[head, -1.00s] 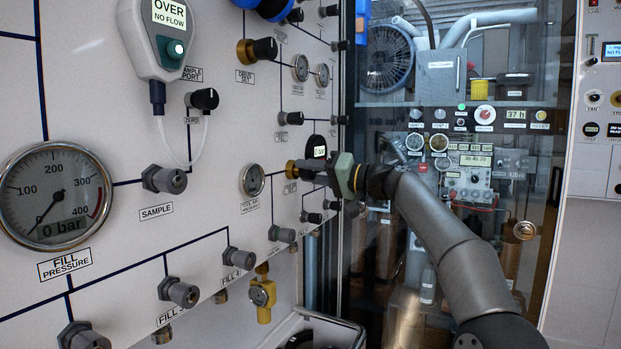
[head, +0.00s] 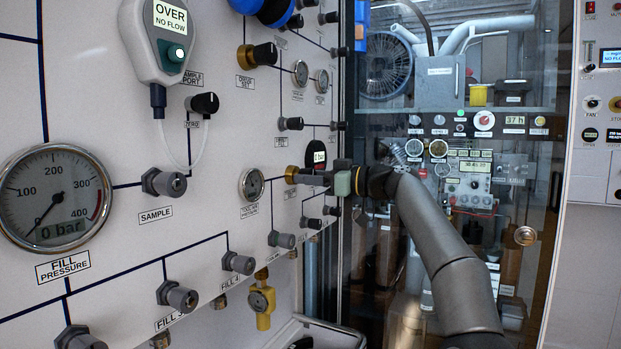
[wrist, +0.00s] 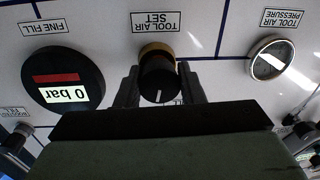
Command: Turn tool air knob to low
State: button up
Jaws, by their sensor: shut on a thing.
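The tool air knob (wrist: 157,80) is a black knob with a brass collar and a white pointer line. It sits under the "TOOL AIR SET" label (wrist: 158,21), which reads upside down in the wrist view. My gripper (wrist: 158,88) has one finger on each side of the knob and is shut on it. In the head view my gripper (head: 325,178) reaches the panel from the right, and the knob's brass collar (head: 291,174) shows at its tip. The tool air pressure gauge (wrist: 271,57) is beside the knob; it also shows in the head view (head: 252,184).
A round display reading "0 bar" (wrist: 62,78) is close on the other side of the knob. Small black knobs (head: 311,222) and fill fittings (head: 238,262) stick out below. A glass cabinet door (head: 525,180) stands behind my arm.

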jog(key=shift+n, duration=1)
jog(key=o, duration=0.9)
jog(key=shift+w, duration=0.1)
jog(key=shift+o, duration=0.2)
jog(key=b+v, duration=0.3)
jog(key=v, duration=1.4)
jog(key=shift+d+r, duration=0.2)
